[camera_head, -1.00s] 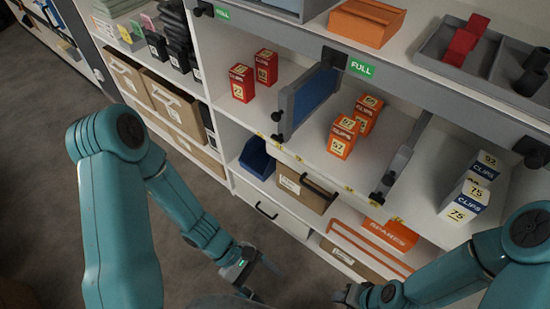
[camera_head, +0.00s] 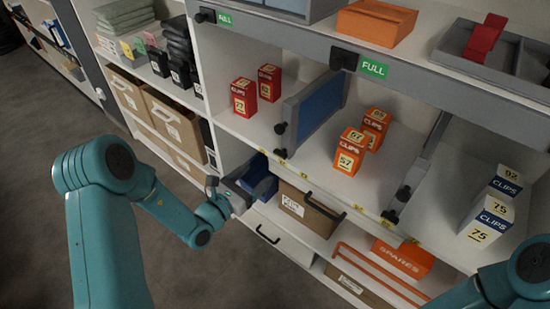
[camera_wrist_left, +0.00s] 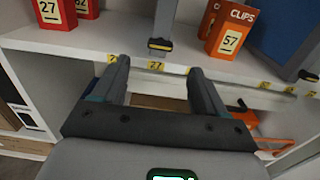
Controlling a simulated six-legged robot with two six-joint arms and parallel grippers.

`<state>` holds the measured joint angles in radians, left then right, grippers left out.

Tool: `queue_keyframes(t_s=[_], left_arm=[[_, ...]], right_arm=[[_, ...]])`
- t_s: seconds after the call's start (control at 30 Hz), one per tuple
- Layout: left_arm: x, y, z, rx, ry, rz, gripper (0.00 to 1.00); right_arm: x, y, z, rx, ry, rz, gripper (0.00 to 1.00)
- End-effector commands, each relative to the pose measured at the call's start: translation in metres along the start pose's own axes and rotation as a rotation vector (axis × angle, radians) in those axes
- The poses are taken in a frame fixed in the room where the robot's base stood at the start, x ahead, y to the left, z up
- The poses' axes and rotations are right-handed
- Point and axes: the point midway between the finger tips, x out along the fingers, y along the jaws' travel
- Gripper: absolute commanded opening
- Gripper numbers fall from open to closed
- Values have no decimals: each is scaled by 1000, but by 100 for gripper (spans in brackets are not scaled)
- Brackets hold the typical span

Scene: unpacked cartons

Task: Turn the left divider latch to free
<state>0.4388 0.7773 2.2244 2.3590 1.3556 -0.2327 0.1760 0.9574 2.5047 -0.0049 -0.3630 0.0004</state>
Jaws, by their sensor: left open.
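The left divider (camera_head: 313,108) is an upright blue panel in a grey frame on the middle shelf. Black knobs sit on its front edge, and its latch (camera_head: 282,153) is the low one near the shelf lip. In the left wrist view, the black latch (camera_wrist_left: 160,45) with a yellow mark is at the foot of the edge-on divider (camera_wrist_left: 165,18). My left gripper (camera_head: 230,190) is below and left of the latch. In the wrist view, its open, empty fingers (camera_wrist_left: 158,66) point toward the latch, apart from it. My right gripper is out of view.
Red clip boxes (camera_head: 243,98) stand left of the divider, orange ones (camera_head: 350,151) right of it. The right divider (camera_head: 418,165) stands farther right. A blue bin (camera_head: 258,180) and a carton (camera_head: 306,210) sit below, close to my left gripper.

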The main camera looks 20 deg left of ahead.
Motion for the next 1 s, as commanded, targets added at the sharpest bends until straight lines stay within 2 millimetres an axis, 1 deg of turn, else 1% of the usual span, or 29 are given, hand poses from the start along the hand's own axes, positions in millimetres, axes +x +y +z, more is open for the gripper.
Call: queue_keyframes(t_s=[0.03,0.2,0.3,0.4,0.57,0.8,0.83,0.87,0.9,1.0], left_arm=[[14,-2,0,2,-2,-4,72],[52,-1,0,0,-2,-3,72],[70,-2,0,0,-1,-3,72],[82,-1,-1,-1,0,-2,72],[92,-1,-1,-1,2,-3,72],[93,-1,-1,-1,2,-2,72],[93,-1,-1,-1,2,-2,69],[93,-1,-1,-1,2,-2,59],[93,-1,-1,-1,2,-2,46],[93,-1,-1,-1,2,-2,16]], right_arm=[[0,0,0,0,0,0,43],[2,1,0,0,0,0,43],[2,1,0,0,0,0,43],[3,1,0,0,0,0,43],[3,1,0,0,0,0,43],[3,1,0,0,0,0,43],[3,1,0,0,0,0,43],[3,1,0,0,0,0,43],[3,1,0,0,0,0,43],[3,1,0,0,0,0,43]])
